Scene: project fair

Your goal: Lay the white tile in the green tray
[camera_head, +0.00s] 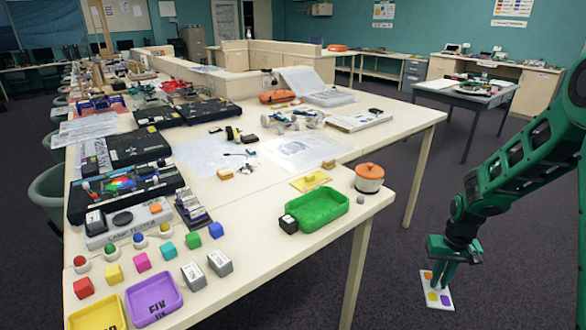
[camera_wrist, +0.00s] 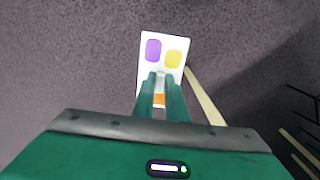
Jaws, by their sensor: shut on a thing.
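The white tile (camera_head: 436,290) has orange, purple and yellow patches; it also shows in the wrist view (camera_wrist: 163,53). My gripper (camera_head: 441,272) is shut on one end of the tile and holds it over the floor, to the right of the long table. In the wrist view my two fingertips (camera_wrist: 163,80) overlap the tile's near part and hide some of it. The green tray (camera_head: 318,210) lies on the table near its right edge, to the upper left of my gripper, and looks empty.
A black block (camera_head: 288,224) touches the tray's left end. An orange pot with a pale base (camera_head: 369,178), a yellow tile (camera_head: 310,181) and a small grey piece (camera_head: 360,200) are near the tray. A purple tray (camera_head: 153,298) and several coloured cubes stand at the table's front left.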

